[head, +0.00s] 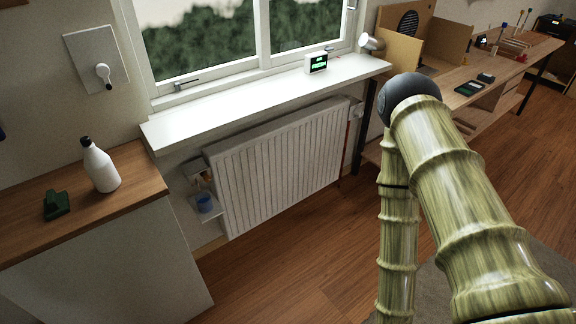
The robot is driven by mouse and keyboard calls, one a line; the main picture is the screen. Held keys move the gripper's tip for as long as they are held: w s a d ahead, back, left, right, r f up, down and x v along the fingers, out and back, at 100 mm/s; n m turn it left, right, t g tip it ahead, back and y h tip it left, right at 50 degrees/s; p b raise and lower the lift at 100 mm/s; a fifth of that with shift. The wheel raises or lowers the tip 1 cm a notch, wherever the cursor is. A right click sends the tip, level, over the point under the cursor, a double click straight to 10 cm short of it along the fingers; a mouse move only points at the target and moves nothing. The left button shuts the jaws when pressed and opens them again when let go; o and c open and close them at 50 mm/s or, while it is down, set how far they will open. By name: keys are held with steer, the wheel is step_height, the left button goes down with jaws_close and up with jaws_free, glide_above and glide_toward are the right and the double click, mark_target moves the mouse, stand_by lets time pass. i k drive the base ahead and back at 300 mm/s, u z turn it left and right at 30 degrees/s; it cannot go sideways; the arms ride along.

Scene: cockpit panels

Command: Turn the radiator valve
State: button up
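A white ribbed radiator (285,165) hangs on the wall under the window sill. My arm (412,120), with a green bamboo-like surface, rises at the right and bends down again in front of the floor. Its lower end leaves the bottom edge of the picture, so my gripper is not in view.
A white window sill (240,105) juts out above the radiator and carries a green-lit clock (316,63). A counter with a white bottle (101,168) is at left. Wooden floor (290,270) before the radiator is clear.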

mark_target(358, 113)
steer(key=z, duration=0.3)
steer(key=i, duration=0.25)
steer(key=z, duration=1.15)
steer(key=i, duration=1.85)
steer(key=u, duration=1)
steer(key=i, duration=0.5)
steer(key=u, duration=0.4)
